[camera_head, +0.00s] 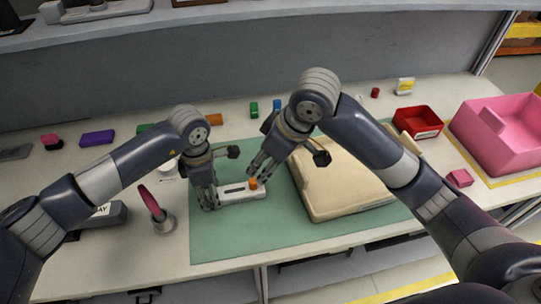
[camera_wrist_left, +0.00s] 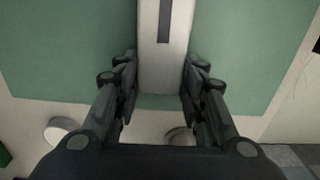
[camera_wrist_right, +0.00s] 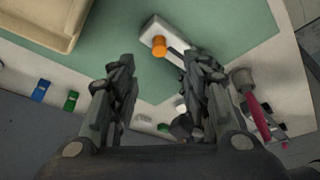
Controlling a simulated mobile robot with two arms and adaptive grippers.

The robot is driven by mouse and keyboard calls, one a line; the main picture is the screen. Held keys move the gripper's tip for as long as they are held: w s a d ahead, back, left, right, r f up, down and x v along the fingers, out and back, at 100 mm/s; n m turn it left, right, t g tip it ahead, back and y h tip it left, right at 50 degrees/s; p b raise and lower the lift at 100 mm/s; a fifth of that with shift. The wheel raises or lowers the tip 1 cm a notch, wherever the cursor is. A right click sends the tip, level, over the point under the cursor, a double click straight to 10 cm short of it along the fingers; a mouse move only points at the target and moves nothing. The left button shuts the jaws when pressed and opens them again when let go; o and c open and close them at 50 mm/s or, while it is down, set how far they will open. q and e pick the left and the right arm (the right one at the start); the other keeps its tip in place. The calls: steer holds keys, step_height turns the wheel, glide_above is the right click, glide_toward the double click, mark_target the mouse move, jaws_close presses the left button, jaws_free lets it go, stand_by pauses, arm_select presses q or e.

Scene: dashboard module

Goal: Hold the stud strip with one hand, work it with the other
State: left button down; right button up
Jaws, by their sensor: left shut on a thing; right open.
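The stud strip (camera_head: 236,192) is a white bar with a dark slot, lying on the green mat (camera_head: 230,235). An orange knob (camera_head: 253,184) stands at its right end in the head view. My left gripper (camera_head: 208,202) is shut on the strip's left end; the left wrist view shows the strip (camera_wrist_left: 163,60) between its fingers (camera_wrist_left: 160,88). My right gripper (camera_head: 260,172) is open, just above and beside the knob. In the right wrist view the knob (camera_wrist_right: 159,46) lies beyond the open fingers (camera_wrist_right: 160,70), nearer the right finger. Contact with it cannot be told.
A beige dashboard panel (camera_head: 335,190) lies on the mat right of the strip. A pink-handled tool (camera_head: 151,203) stands left of the mat. A red bin (camera_head: 418,122) and a pink bin (camera_head: 505,130) are at the right. Small coloured blocks line the back. The mat's front is clear.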

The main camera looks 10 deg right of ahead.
mark_target(253, 180)
steer(key=x, duration=0.9)
steer(key=shift+w+f, duration=0.15)
steer(key=shift+f, duration=0.1)
jaws_close()
steer(key=shift+r, duration=0.15)
steer(key=shift+r, duration=2.95)
